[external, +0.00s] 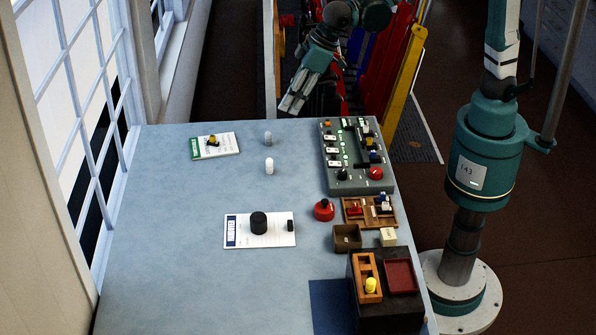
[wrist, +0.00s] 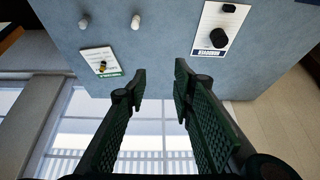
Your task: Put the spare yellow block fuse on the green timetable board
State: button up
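The green timetable board (external: 215,145) is a white card with a green edge strip, flat on the far left of the table. A small yellow block with dark parts (external: 213,140), seemingly a block fuse, rests on it. In the wrist view the board (wrist: 102,56) and yellow block (wrist: 102,67) show at upper left. My gripper (wrist: 160,86) is open, with nothing between its fingers. In the external view my arm is beyond the table's far edge, and the fingertips are hard to make out. Another yellow piece (external: 370,285) stands in an orange rack (external: 359,264) at front right.
A grey control panel (external: 343,184) stands at the far right. A blue-edged card (external: 282,240) with a black knob (external: 258,222), a red button (external: 324,210) and two pale pegs (external: 269,166) are on the table. A brown box (external: 347,237) is near the right edge. The left front is clear.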

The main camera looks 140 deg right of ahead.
jog(key=s+a+r+n+t, duration=0.1)
jog(key=s+a, duration=0.3)
jog(key=a, duration=0.4)
jog(key=s+a+r+n+y, duration=0.1)
jog(key=s+a+r+n, duration=0.1)
jog(key=s+a, duration=0.35)
jog(key=s+a+r+n+t, duration=0.1)
jog(key=s+a, duration=0.1)
jog(key=a, duration=0.8)
jog(key=s+a+f+n+y, duration=0.1)
jog(key=s+a+f+n, duration=0.1)
jog(key=s+a, duration=0.5)
jog(key=s+a+f+n+t+y, duration=0.1)
jog(key=s+a+f+n, duration=0.1)
jog(key=s+a, duration=0.6)
jog(key=shift+s+a+f+n, duration=0.3)
jog(key=shift+s+f+n, duration=0.15)
jog(key=shift+f, duration=0.45)
